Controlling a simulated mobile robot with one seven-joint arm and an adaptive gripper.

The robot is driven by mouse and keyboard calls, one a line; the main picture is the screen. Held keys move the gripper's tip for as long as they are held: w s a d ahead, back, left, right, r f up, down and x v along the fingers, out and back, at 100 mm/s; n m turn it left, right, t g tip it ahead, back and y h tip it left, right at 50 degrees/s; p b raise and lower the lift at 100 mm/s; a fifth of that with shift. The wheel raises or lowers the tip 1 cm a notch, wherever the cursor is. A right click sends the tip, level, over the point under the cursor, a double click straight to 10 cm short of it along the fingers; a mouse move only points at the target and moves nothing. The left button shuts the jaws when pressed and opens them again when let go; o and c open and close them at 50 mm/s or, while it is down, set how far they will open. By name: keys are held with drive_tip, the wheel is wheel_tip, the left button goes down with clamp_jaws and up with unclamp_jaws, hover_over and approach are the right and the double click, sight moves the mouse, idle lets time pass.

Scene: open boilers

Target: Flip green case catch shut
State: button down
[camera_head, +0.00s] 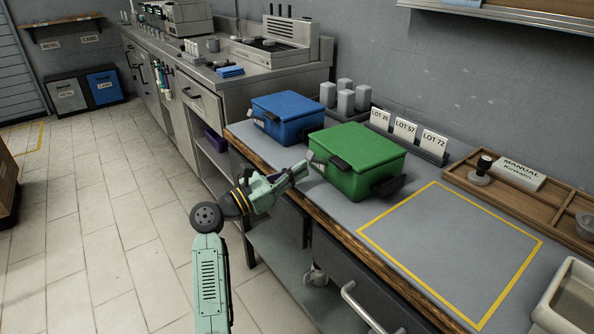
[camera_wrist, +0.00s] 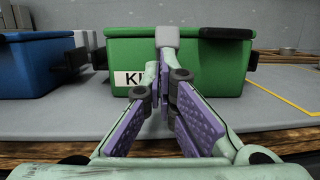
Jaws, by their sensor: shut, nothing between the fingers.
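The green case (camera_head: 362,158) stands on the grey bench with its lid down. Its black catch (camera_head: 340,164) juts outward from the upper edge of the front face. In the wrist view the catch (camera_wrist: 225,33) appears as a flat black bar, right of my fingers. My gripper (camera_head: 302,168) is shut and empty, in front of the left part of the case front. Whether the fingertips touch the case cannot be told.
A blue case (camera_head: 288,117) stands left of the green one. Grey cylinders (camera_head: 345,98) and lot cards (camera_head: 405,130) stand behind. A yellow-outlined empty area (camera_head: 450,245) lies to the right, before a wooden tray (camera_head: 520,205). The bench has a wooden front edge (camera_head: 350,245).

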sight(306, 157)
drive_tip(key=shift+r+g+y, duration=0.3)
drive_tip(key=shift+r+y, duration=0.05)
drive_tip(key=shift+y, duration=0.15)
wheel_tip(306, 157, up, 2)
drive_tip(key=g+y+p, duration=0.1)
drive_tip(key=y+p, duration=0.1)
drive_tip(key=y, duration=0.1)
drive_tip(key=shift+d+r+g, duration=0.1)
drive_tip(key=shift+r+g, duration=0.1)
drive_tip(key=shift+g, duration=0.2)
drive_tip(key=y, duration=0.1)
drive_tip(key=r+g+y, duration=0.1)
drive_tip(key=shift+w+d+r+g+y+p, duration=0.3)
drive_tip(key=shift+d+r+g+y+p, duration=0.05)
drive_tip(key=shift+d+g+y+p, duration=0.05)
drive_tip(key=shift+w+d+r+g+y, duration=0.35)
drive_tip(key=shift+d+r+g+y, duration=0.3)
drive_tip(key=shift+y, duration=0.45)
drive_tip(key=shift+a, duration=0.1)
drive_tip(key=shift+r+p, duration=0.4)
drive_tip(key=shift+r, duration=0.35)
